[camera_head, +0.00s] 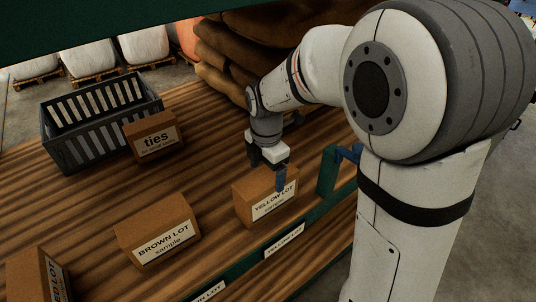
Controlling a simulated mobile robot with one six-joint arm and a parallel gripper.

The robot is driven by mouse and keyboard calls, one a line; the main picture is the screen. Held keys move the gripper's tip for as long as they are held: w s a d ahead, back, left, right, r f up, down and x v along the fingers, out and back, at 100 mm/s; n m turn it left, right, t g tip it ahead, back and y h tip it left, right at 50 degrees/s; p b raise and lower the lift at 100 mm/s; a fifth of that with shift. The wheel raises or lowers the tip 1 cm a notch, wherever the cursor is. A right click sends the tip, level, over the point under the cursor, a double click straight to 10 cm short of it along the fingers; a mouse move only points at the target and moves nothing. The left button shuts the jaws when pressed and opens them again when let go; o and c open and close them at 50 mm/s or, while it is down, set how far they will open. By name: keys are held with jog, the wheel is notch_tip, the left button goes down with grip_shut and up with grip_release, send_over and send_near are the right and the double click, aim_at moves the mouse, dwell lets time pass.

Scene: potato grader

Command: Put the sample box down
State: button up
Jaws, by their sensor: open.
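The yellow lot sample box (247,207), brown cardboard with a white "YELLOW LOT sample" label, sits on the wooden table (205,183) near its green front edge. It stands behind an edge label (284,241) that reads "YELLOW LOT". My gripper (276,181) is open and points down at the box's top. A blue-tipped finger overlaps the box's upper right part in the view. The other finger is mostly hidden, and I cannot tell whether the fingers touch the box.
The brown lot box (155,236) stands to the left, with another lot box (38,278) at the lower left corner. A ties box (153,136) stands beside a dark slatted crate (75,150). Stacked sacks (222,55) rise behind my arm. A green post (327,172) stands right of the box.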

notch_tip(320, 180, up, 7)
jog(key=shift+r, duration=0.1)
jog(key=shift+s+d, duration=0.1)
jog(key=s+d+m+t, duration=0.1)
jog(key=s+d+m, duration=0.5)
jog(key=m, duration=0.6)
jog(key=s+d+m+t, duration=0.2)
jog(key=s+d+m, duration=0.3)
jog(key=s+m, duration=0.5)
jog(key=shift+d+m, duration=0.35)
jog(key=shift+m, duration=1.05)
jog(key=shift+b, duration=0.3)
